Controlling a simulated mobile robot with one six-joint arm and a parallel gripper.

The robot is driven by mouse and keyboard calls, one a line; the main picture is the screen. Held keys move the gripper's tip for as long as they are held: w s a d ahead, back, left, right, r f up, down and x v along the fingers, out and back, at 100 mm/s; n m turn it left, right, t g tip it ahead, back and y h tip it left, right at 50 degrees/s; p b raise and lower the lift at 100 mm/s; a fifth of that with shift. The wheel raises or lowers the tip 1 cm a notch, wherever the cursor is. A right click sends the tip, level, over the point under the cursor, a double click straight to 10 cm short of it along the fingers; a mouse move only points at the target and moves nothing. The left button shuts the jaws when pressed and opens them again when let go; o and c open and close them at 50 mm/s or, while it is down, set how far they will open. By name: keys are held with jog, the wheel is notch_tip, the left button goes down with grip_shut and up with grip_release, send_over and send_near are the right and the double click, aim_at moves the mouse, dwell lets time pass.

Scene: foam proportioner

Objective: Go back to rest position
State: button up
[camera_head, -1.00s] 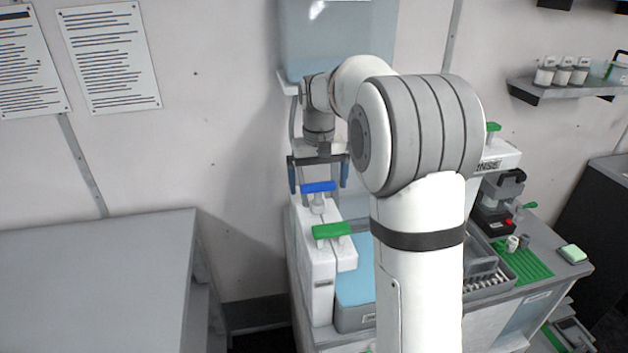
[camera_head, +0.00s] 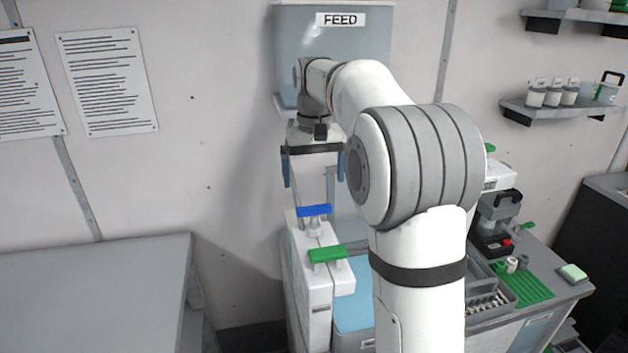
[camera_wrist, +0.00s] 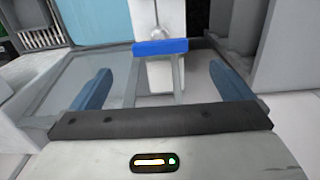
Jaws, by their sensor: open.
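My gripper (camera_head: 314,172) is open, with its two blue fingers wide apart and nothing between them. It hangs above the blue handle (camera_head: 314,210) on the white proportioner unit (camera_head: 318,300), clear of it in the head view. In the wrist view my gripper's blue fingers (camera_wrist: 162,90) show left and right, and the blue handle (camera_wrist: 160,47) appears beyond them, in the middle. A green handle (camera_head: 327,254) sits on the same unit, nearer the camera. My arm hides part of the bench behind it.
A tank marked FEED (camera_head: 340,50) is on the wall behind my gripper. A grey counter (camera_head: 95,290) stands at left. At right are a bench with a green rack (camera_head: 530,290), a black device (camera_head: 495,225) and a wall shelf with jars (camera_head: 553,95).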

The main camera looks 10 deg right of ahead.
jog(key=s+f+t, duration=0.1)
jog(key=s+f, duration=0.2)
jog(key=s, duration=0.6)
jog(key=s+f+t, duration=0.1)
jog(key=s+f, duration=0.3)
jog(key=s, duration=0.6)
jog(key=s+a+f+t, duration=0.1)
jog(key=s+f, duration=0.2)
jog(key=s, duration=0.7)
jog(key=shift+f+b, duration=0.3)
jog(key=shift+c, duration=0.2)
